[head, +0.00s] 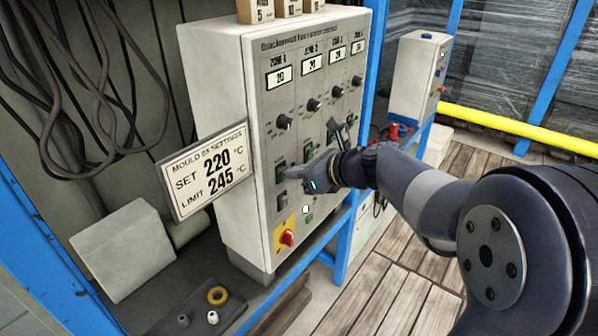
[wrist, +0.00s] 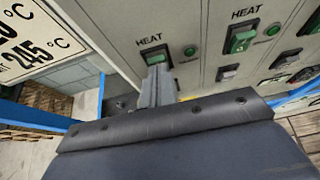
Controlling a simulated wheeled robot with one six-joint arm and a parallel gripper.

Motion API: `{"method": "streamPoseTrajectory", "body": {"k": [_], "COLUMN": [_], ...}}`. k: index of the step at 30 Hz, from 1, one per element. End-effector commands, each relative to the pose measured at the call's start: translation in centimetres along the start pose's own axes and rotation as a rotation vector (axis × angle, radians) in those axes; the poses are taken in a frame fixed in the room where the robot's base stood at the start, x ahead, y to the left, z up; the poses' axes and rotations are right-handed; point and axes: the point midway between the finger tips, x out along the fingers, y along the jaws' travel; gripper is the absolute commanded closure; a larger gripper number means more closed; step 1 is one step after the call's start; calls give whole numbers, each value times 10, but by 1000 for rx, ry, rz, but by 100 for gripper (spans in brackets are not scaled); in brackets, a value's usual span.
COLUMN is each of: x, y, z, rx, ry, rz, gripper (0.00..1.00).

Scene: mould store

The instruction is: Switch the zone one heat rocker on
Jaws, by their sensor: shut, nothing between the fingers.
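The zone one heat rocker (head: 281,175) is a green and black switch in the leftmost column of the grey control cabinet, below the zone one knob (head: 283,122). My gripper (head: 292,172) is shut and empty, with its tips at this rocker. In the wrist view the fingers (wrist: 159,72) cover the lower part of the rocker (wrist: 154,54), under its HEAT label. I cannot tell whether the tips touch it or which way it is tipped. A small green lamp (wrist: 191,50) sits to its right. The zone one display (head: 281,75) reads 20.
The zone two heat rocker (wrist: 241,39) is close on the right. A red rotary switch on a yellow plate (head: 287,238) sits low on the cabinet (head: 225,120). A settings sign (head: 205,172) juts out left. A smaller control box (head: 415,75) stands behind right.

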Motion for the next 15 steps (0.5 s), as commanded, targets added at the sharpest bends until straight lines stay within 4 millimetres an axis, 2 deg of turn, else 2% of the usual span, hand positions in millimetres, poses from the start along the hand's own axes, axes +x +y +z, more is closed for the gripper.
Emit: {"method": "streamPoseTrajectory", "body": {"k": [9,14,15], "x": [1,3,5], "y": [0,0,0], "z": [13,16,12], "rx": [1,2,2], "ry": [74,117,119], "rz": [3,3,2], "gripper": [100,100,100]}}
